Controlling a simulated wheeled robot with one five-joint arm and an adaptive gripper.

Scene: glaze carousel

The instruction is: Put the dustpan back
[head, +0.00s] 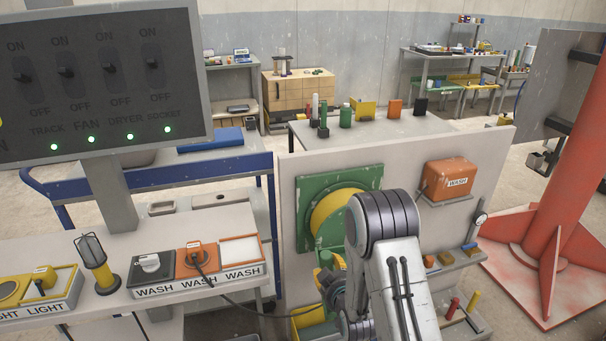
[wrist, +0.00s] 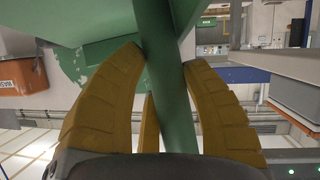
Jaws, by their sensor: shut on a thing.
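My gripper (wrist: 165,58) has yellow ridged fingers and is shut on a green bar (wrist: 174,105) that runs between them. The bar joins or passes in front of a wider green surface at the top of the wrist view. I cannot tell whether the bar is the dustpan's handle; no whole dustpan shape shows. In the head view my arm partly hides the gripper, low in front of the grey panel (head: 292,215). A chipped green plate with a yellow disc (head: 325,219) is on that panel.
An orange WASH box (head: 448,181) is at the panel's right, above a small shelf. A bench with WASH switches (head: 197,260) and a yellow lamp (head: 98,268) stands left. A red column (head: 570,190) stands right. A blue trolley (head: 215,168) is behind.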

